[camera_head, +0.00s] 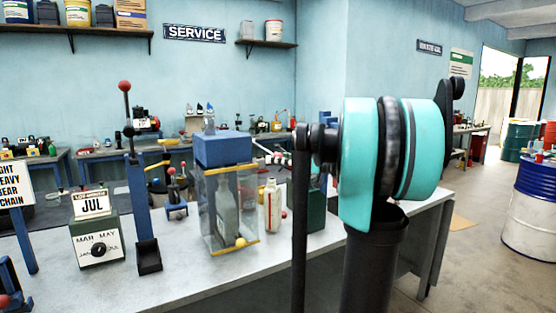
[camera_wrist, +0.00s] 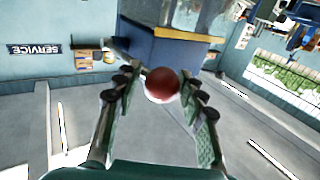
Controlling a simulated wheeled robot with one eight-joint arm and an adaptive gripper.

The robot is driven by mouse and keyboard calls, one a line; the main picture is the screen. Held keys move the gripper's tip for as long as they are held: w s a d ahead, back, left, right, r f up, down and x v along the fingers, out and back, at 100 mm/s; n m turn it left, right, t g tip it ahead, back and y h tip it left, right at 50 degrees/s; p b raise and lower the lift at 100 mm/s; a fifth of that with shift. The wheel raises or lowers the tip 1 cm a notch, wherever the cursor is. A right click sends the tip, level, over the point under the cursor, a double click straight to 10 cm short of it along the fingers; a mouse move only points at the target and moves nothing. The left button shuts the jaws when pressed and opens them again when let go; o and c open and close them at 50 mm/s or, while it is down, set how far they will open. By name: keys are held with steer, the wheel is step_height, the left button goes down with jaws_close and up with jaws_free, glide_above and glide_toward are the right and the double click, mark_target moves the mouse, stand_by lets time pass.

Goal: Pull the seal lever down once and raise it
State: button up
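In the wrist view, my gripper (camera_wrist: 161,79) is open, with a finger on each side of a round red knob (camera_wrist: 162,86). The knob sits at or just beyond the fingertips; I cannot tell whether either finger touches it. A blue block with a yellow edge (camera_wrist: 172,52) and clear walls lies behind it. In the head view, a blue-topped clear chamber (camera_head: 222,148) with yellow edging stands on the bench. A lever with a red knob (camera_head: 124,86) stands upright on a blue post to its left. My gripper is hidden in the head view.
The grey bench (camera_head: 195,285) also holds a month dial box (camera_head: 96,240), a small red-knobbed device (camera_head: 175,190) and a white bottle (camera_head: 271,205) right of the chamber. A blue and white drum (camera_head: 532,210) stands on the floor at right.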

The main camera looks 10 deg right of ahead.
steer(key=shift+s+a, duration=0.1)
steer(key=shift+s, duration=0.05)
jaws_close()
